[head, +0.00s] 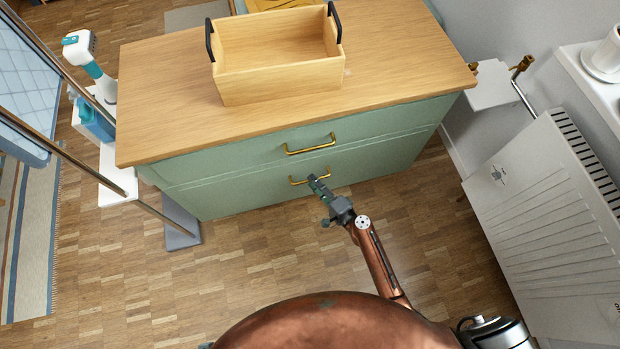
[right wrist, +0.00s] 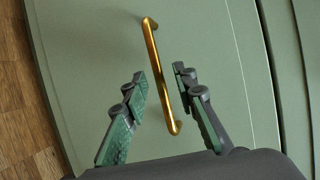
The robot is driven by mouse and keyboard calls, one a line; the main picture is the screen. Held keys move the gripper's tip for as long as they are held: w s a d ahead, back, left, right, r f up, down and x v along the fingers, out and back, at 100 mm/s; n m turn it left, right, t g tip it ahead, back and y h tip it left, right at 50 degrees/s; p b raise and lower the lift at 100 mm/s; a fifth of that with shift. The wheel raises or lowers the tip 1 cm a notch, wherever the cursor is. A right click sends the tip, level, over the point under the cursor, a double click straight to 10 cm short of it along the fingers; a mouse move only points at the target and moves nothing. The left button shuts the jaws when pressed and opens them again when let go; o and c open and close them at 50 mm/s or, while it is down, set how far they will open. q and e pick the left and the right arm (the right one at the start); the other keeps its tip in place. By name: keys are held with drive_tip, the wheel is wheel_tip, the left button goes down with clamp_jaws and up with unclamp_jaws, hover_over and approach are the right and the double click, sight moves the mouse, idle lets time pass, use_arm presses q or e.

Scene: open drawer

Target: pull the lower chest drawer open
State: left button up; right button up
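The green chest has two drawer fronts under a wooden top. The lower drawer (head: 250,196) appears closed, and its brass handle (head: 297,182) is partly covered by my right gripper (head: 318,180) in the head view. In the right wrist view the handle (right wrist: 161,75) runs lengthwise between the two open fingers of my right gripper (right wrist: 160,85). Gaps show between each finger and the handle, so the fingers are not closed on it. The upper drawer (head: 240,155) with its brass handle (head: 310,146) is also closed. My left gripper is not in view.
A wooden crate (head: 280,80) with black handles stands on the chest top (head: 165,100). A white radiator (head: 550,215) is at the right. A shelf stand with a blue-white bottle (head: 95,75) is at the left. The parquet floor (head: 210,270) before the chest is clear.

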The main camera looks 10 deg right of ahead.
drive_tip(key=shift+x, duration=1.3)
drive_tip(key=shift+c, duration=0.6)
clamp_jaws()
